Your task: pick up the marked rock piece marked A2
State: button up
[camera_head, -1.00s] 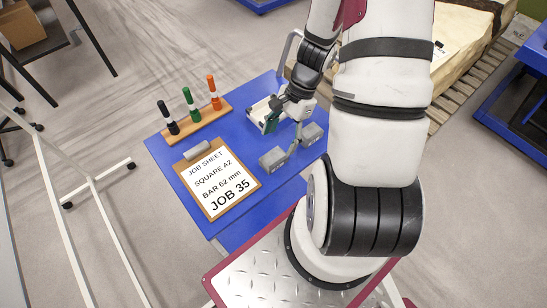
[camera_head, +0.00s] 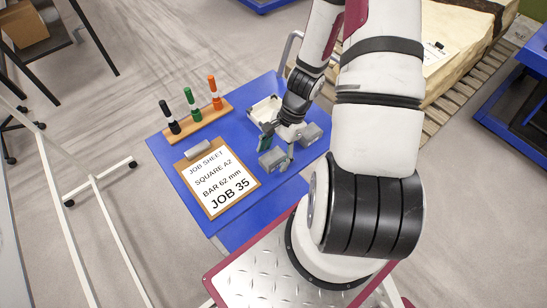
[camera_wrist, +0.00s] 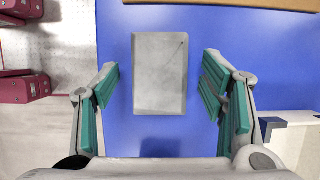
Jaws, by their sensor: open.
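Two grey rock pieces lie on the blue table, a left one (camera_head: 267,161) and a right one (camera_head: 312,133). My gripper (camera_head: 277,153) is open over the left piece and partly covers it. In the wrist view one grey piece (camera_wrist: 160,85) lies between the spread teal pads of my gripper (camera_wrist: 161,80), with a gap on both sides. Its top shows a thin dark line and a dot, but I can read no A2 mark on either piece.
A clipboard (camera_head: 222,207) reading "SQUARE A2, BAR 62 mm, JOB 35" lies left of the pieces. A marker rack (camera_head: 200,120) with three markers stands behind it. A pale tray (camera_head: 262,108) sits behind my gripper. Blue table (camera_head: 225,232) is bare at the front.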

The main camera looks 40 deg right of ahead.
grip_shut()
jog(key=shift+r, duration=0.1)
